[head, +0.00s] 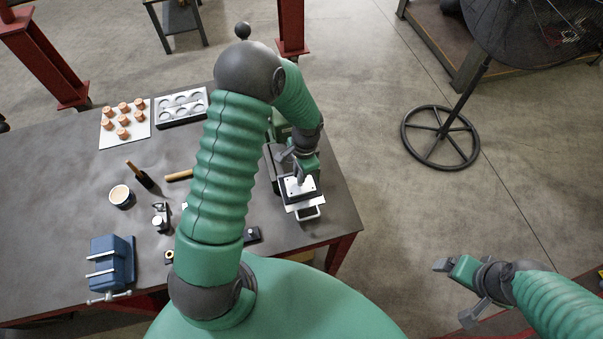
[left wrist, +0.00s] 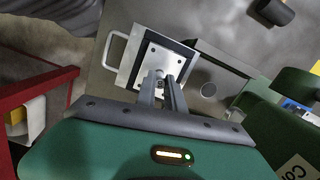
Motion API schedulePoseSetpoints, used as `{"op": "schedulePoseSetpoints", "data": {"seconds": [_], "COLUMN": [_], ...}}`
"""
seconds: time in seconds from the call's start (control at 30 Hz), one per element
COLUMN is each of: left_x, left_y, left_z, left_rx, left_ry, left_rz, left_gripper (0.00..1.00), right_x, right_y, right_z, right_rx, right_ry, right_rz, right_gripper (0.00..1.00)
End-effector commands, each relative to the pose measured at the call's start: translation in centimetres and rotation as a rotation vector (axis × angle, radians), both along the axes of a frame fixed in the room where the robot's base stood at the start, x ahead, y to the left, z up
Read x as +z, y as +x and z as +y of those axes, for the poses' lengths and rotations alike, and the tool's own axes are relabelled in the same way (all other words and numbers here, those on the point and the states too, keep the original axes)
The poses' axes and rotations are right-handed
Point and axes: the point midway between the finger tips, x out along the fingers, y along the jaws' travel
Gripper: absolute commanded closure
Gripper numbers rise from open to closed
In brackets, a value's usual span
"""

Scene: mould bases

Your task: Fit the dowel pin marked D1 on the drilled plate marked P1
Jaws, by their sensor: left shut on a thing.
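The drilled plate (head: 307,184) is a pale metal square with dark holes near its corners. It lies in a dark-edged holder with a metal handle at the table's right end. In the left wrist view the plate (left wrist: 151,57) shows below my fingers. My left gripper (head: 299,180) is over the plate, pointing down. In the left wrist view its fingers (left wrist: 161,84) are shut on a small silvery piece, seemingly the dowel pin (left wrist: 159,74). I cannot tell whether the pin touches the plate. No D1 or P1 mark is readable. My right gripper (head: 458,292) is open and empty, off the table.
A blue vise (head: 110,263), a cup (head: 120,195), a brush (head: 140,174) and small metal parts stand on the table left of my arm. Copper-coloured pieces on a white sheet (head: 108,136) and a tray with round hollows (head: 181,122) lie at the back.

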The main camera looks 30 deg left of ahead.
Motion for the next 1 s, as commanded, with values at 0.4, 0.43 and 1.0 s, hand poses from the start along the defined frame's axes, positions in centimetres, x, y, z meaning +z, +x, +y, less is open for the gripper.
{"op": "schedulePoseSetpoints", "data": {"seconds": [0.4,0.43,1.0], "left_x": [0.1,0.1,0.0], "left_y": [0.0,0.1,0.1], "left_z": [-0.7,-0.8,-1.0], "left_rx": [-0.001,0.000,0.000], "left_ry": [0.003,0.003,0.001], "left_rz": [-0.001,-0.001,-0.001], "left_gripper": [1.00,1.00,1.00], "right_x": [0.0,0.0,0.0], "right_y": [0.0,0.0,0.0], "right_z": [0.0,0.0,0.0], "right_rx": [0.001,0.001,0.001], "right_ry": [0.000,0.000,0.000], "right_rz": [0.000,0.000,0.000], "right_gripper": [0.11,0.11,0.11]}}
